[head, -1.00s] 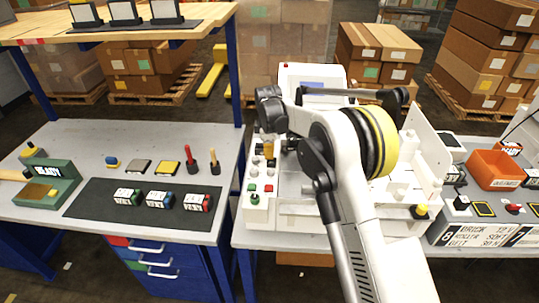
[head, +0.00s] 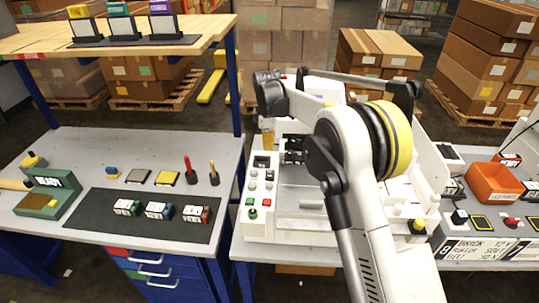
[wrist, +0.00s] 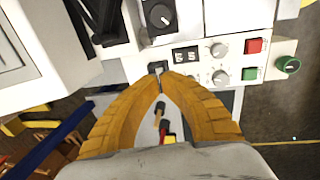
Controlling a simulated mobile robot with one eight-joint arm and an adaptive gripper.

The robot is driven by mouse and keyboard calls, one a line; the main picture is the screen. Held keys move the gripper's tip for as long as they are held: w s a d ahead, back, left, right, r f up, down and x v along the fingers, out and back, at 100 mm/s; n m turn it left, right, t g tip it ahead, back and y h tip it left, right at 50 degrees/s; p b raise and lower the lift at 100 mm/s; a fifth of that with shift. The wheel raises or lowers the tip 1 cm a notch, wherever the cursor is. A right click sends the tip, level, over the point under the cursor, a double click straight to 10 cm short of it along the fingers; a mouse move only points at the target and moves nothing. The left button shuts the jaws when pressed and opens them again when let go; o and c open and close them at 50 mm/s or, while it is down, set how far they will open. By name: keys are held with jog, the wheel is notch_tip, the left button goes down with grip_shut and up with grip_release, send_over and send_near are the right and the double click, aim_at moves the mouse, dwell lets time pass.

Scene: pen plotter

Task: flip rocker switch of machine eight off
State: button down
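The white machine (head: 300,226) stands in the middle of the head view, with a control panel (head: 258,188) on its left front. I see no number eight on its body. My gripper (head: 268,148) points down over the back end of this panel. In the wrist view my gripper (wrist: 161,80) has its two yellow-brown fingers meeting at the tips. A small dark switch (wrist: 157,67), apparently the rocker, is right at the fingertips and partly hidden by them. Whether they touch, and which way it is tipped, I cannot tell.
Near the switch are a display (wrist: 186,57), a black dial (wrist: 158,14), a red button (wrist: 253,46), a green button (wrist: 250,73) and a green knob (wrist: 289,65). A bench (head: 60,140) with blocks stands left. An orange bin (head: 494,182) is right.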

notch_tip(320, 180, up, 6)
jog(key=shift+w+p, duration=0.25)
jog(key=shift+p, duration=0.15)
jog(key=shift+a, duration=0.1)
jog(key=s+d+r+m+t+b, duration=0.1)
jog(key=s+d+r+m+b, duration=0.35)
jog(key=s+d, duration=0.45)
jog(key=s+d+r+m+t+b, duration=0.25)
jog(key=s+d+m, duration=0.35)
jog(key=s, duration=0.6)
jog(key=s+d+f+m+t+b, duration=0.1)
jog(key=s+d+f+m+b, duration=0.1)
jog(key=s+f, duration=0.4)
jog(key=s+d+f+m+t+b, duration=0.1)
jog(key=s+d+f+m+b, duration=0.2)
jog(key=s, duration=1.1)
notch_tip(320, 180, down, 4)
jog(key=d+m, duration=0.2)
jog(key=shift+s+d+r, duration=0.15)
jog(key=shift+d+r, duration=0.05)
jog(key=shift+d, duration=0.15)
